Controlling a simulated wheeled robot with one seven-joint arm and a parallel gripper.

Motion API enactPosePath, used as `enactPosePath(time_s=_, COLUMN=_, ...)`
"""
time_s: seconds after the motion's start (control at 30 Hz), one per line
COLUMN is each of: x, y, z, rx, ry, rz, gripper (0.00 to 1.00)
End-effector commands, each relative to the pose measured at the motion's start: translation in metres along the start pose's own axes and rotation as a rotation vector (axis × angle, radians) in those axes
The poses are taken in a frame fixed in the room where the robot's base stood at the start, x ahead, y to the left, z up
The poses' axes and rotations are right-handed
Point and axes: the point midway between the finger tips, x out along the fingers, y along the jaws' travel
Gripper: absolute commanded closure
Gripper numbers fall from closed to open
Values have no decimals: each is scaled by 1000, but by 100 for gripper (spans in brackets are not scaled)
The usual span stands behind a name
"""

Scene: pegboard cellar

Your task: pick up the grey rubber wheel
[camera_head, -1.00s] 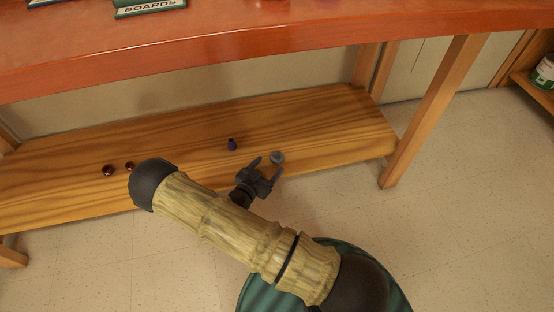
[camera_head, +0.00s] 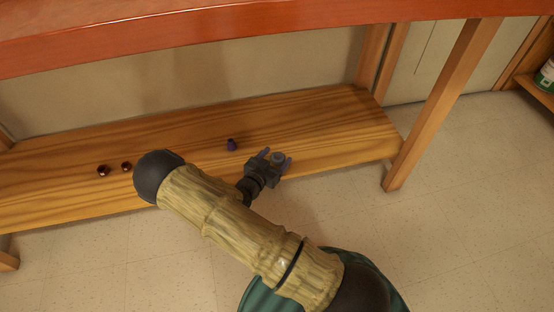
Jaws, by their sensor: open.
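The grey rubber wheel (camera_head: 278,157) is a small grey round thing near the front edge of the low wooden shelf (camera_head: 335,130). My gripper (camera_head: 276,155) is open, with one finger on each side of the wheel in the picture. I cannot tell whether the fingers touch it or how high they are above the board. The near part of the wheel is partly hidden by my gripper.
A small purple thing (camera_head: 231,145) stands to the left of my gripper. Two small dark red things (camera_head: 103,171) lie further left. The orange-red tabletop (camera_head: 200,32) overhangs the shelf, and a wooden leg (camera_head: 440,105) stands at right.

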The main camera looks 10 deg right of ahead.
Motion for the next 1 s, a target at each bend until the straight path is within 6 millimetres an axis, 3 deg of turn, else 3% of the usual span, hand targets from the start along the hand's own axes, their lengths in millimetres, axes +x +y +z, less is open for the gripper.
enactPosePath(time_s=0.3, x=1, y=2, z=0, rx=0, ry=1, rz=4, gripper=32)
enactPosePath(time_s=0.57, x=-1, y=0, z=0, rx=0, ry=1, rz=-1, gripper=79)
enactPosePath(time_s=1.0, x=-1, y=0, z=-4, rx=-1, ry=1, rz=-1, gripper=79)
